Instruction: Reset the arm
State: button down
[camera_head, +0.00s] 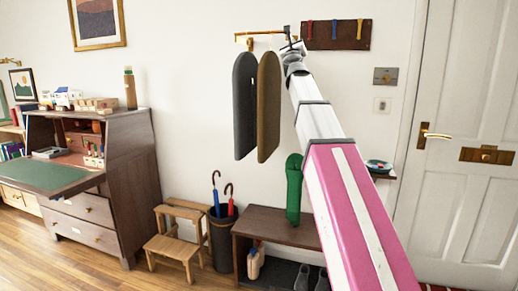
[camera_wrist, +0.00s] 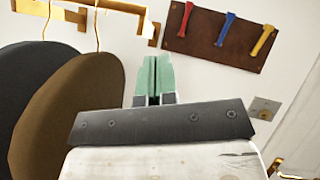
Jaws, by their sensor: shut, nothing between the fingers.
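My gripper (camera_head: 288,35) is at the end of my raised arm, which reaches up toward the wall by the right end of the brass rail (camera_head: 262,34). In the wrist view, its green fingers (camera_wrist: 153,80) are together and hold nothing. The brass rail shows behind them, up and to the left. I cannot tell the exact gap between the fingertips and the rail.
A grey garment (camera_head: 245,105) and a brown garment (camera_head: 268,105) hang left of my arm. A dark board (camera_head: 337,35) with coloured pegs is to the right. Below stand a bench (camera_head: 270,222), an umbrella stand (camera_head: 222,240) and a step stool (camera_head: 178,240). A white door (camera_head: 470,90) is right.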

jog(key=w+a+f+n+g+y, duration=0.1)
jog(key=f+n+g+y, duration=0.1)
jog(key=f+n, duration=0.5)
jog(key=w+a+f+n+g+y, duration=0.1)
jog(key=a+f+n+y, duration=0.15)
jog(key=f, duration=0.75)
jog(key=w+f+n+g+y, duration=0.1)
jog(key=f+n+g+y, duration=0.2)
jog(key=f, duration=0.6)
jog(key=s+f+n+g, duration=0.25)
jog(key=f+n, duration=0.25)
jog(key=f, duration=0.7)
jog(key=s+f+n+g, duration=0.2)
jog(key=f+n+g, duration=0.15)
jog(key=f, duration=0.85)
jog(key=s+d+f+n+g+h, duration=0.1)
jog(key=s+d+f+n+g, duration=0.2)
jog(key=s+f, duration=0.6)
jog(key=s+d+f+n+g+h, duration=0.2)
jog(key=s+d+f+n+g, duration=0.1)
jog(key=s+f, duration=0.7)
jog(key=s+d+f+n+g+h, duration=0.2)
jog(key=s+f+n+g, duration=0.3)
jog(key=s+f, duration=0.4)
notch_tip(320, 180, down, 6)
jog(key=shift+s+d+f+g, duration=0.2)
jog(key=shift+s+d+g, duration=0.2)
jog(key=shift+g, duration=0.2)
